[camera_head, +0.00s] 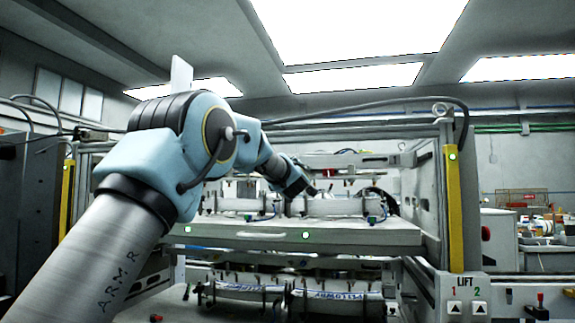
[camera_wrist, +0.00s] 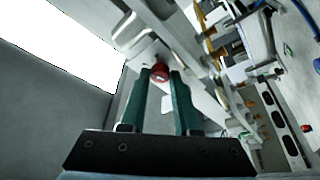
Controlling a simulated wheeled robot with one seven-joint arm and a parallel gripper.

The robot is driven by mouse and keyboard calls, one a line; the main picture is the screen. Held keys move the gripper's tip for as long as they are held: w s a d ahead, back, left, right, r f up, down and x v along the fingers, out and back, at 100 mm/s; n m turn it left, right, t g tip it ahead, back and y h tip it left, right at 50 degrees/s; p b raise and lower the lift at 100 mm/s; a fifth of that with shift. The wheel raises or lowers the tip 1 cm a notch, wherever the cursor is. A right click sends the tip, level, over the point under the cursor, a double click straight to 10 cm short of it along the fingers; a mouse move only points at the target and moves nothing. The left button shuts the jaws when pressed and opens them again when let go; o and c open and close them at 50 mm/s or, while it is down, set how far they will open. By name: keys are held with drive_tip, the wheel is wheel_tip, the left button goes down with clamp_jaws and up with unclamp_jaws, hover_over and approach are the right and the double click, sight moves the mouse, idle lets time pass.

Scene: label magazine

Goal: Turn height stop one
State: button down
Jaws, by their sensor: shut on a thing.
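In the wrist view my gripper (camera_wrist: 167,88) has two green fingers, and a round red knob (camera_wrist: 160,72) sits between their tips. The fingers are shut on the red knob. The knob is fixed by a pale machine part, and I cannot read any label on it to tell which height stop it is. In the head view my arm reaches over the machine's upper shelf (camera_head: 290,236); the fingertips and the knob are too small or hidden there to make out.
A yellow post (camera_head: 454,205) stands at the right of the machine frame. A LIFT panel (camera_head: 467,300) with buttons marked 1 and 2 is at lower right. A lower level holds printed rolls (camera_head: 335,303). Cables and fittings (camera_wrist: 262,20) crowd the wrist view's right side.

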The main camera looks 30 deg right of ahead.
drive_tip(key=shift+r+n+y+p, duration=0.1)
drive_tip(key=shift+n+y+p, duration=0.5)
drive_tip(key=shift+n, duration=0.8)
drive_tip(key=c, duration=0.6)
unclamp_jaws()
drive_tip(key=b+v, duration=0.4)
drive_tip(key=v, duration=0.7)
drive_tip(key=shift+d, duration=0.1)
